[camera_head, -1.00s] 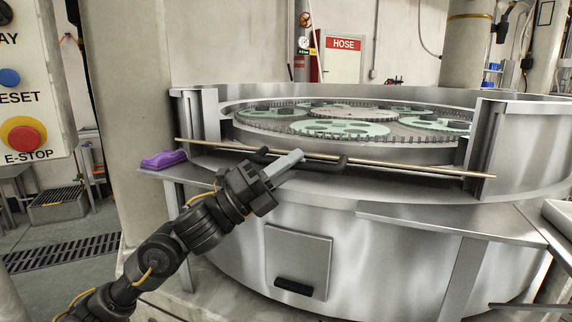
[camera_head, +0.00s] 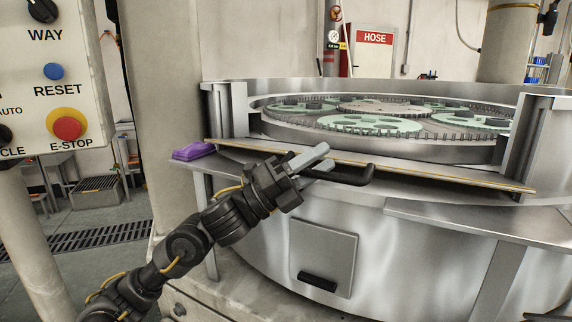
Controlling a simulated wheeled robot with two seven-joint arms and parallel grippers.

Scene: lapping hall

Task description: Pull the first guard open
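The first guard (camera_head: 440,174) is a thin, pale-edged panel across the front of the round lapping machine. It lies low, below the level of the gear plates, and is seen almost edge-on. Its black handle (camera_head: 352,179) sticks out toward me near its middle. My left gripper (camera_head: 322,160) has its two light grey fingers at the left part of this handle and appears closed around it. The fingers hide that part of the handle. My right gripper is not in view.
A purple cloth (camera_head: 193,151) lies on the ledge left of the guard. A control panel with a red E-stop (camera_head: 67,125) stands at the left. A small metal hatch (camera_head: 323,255) is below the guard. Toothed green carriers (camera_head: 370,125) sit on the machine.

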